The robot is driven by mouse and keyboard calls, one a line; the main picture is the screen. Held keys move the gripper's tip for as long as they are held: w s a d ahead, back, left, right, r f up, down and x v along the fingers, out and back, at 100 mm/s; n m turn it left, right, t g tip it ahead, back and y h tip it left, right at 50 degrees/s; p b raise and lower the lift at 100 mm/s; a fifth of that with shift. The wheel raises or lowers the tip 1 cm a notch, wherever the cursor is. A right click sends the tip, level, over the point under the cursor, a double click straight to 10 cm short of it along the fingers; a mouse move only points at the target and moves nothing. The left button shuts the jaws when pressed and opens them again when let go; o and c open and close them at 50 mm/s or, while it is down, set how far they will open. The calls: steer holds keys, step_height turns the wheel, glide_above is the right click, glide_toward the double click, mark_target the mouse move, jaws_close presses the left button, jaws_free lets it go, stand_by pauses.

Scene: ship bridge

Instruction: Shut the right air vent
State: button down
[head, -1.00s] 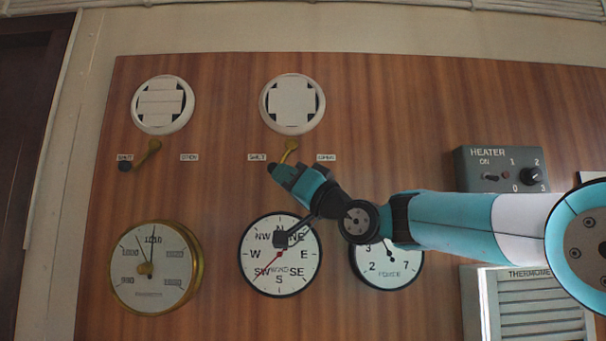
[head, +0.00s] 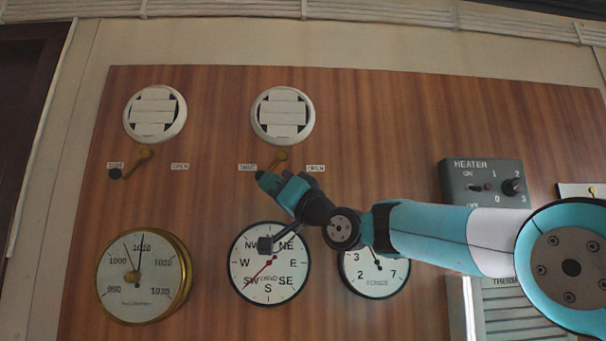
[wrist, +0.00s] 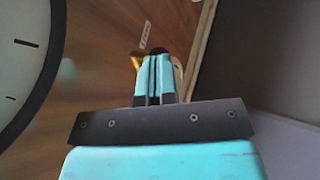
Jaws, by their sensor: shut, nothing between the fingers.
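The right air vent (head: 283,116) is a round white grille with pale slats across its middle. Its brass lever (head: 279,159) sits below it, between a SHUT label (head: 248,167) on the left and an OPEN label (head: 316,168) on the right. The lever slants down and left toward SHUT. My gripper (head: 268,181) is shut, with its tips at the lever's dark knob (head: 260,174), and hides part of the lever. In the wrist view, the closed fingers (wrist: 156,78) stand in front of the dark knob (wrist: 158,50), with brass (wrist: 137,60) to their left.
The left air vent (head: 155,115) has a similar lever (head: 143,156) pointing to SHUT. Below are a brass barometer (head: 140,275), a wind dial (head: 268,285) and a force dial (head: 375,280).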

steer(key=b+v, duration=0.8)
steer(key=v, duration=0.6)
steer(key=shift+a+f, duration=0.25)
steer(key=shift+f, duration=0.15)
steer(key=shift+w, duration=0.1)
